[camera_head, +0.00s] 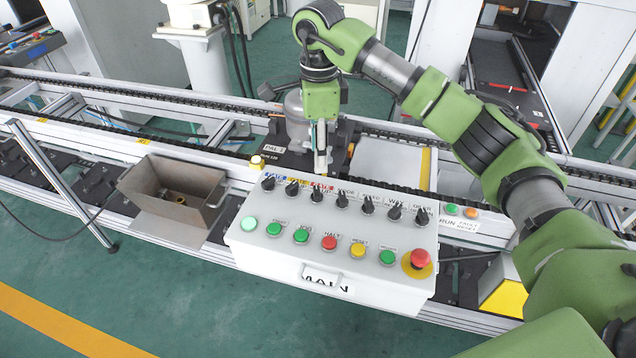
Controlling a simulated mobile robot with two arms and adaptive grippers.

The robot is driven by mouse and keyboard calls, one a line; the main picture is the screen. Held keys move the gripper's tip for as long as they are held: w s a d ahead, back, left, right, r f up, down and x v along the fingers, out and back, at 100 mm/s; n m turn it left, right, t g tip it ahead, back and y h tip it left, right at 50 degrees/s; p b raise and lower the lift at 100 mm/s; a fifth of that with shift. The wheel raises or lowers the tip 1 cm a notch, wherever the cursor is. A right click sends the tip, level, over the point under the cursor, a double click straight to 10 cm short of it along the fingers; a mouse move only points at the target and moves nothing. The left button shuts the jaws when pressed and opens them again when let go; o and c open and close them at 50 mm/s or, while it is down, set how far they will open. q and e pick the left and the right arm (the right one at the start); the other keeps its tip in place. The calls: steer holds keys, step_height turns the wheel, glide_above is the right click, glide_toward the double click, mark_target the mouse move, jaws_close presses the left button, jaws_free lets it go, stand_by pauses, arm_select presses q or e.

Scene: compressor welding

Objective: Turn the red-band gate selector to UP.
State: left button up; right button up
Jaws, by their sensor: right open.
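The white control box (330,270) marked MAIN has a row of black selector knobs along its upper part. The third knob from the left, the red-band selector (317,196), sits below a small red label. Its exact pointing is too small to read. My right gripper (320,170) points down just above and behind this knob, apart from it as far as I can see. Its jaws are open and hold nothing visible; the gap between them is hard to make out. My left gripper is not in view.
Coloured push buttons and a red emergency stop (420,258) line the box front. A grey metal bin (172,188) stands left of the box. A grey compressor (297,115) stands behind my right gripper on the conveyor (120,142). More buttons (451,209) are at the right.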

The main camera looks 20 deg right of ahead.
mark_target(319, 190)
step_height(319, 190, down, 10)
steer(key=p, duration=0.3)
steer(key=shift+r, duration=0.2)
steer(key=shift+f, duration=0.7)
steer(key=c, duration=1.1)
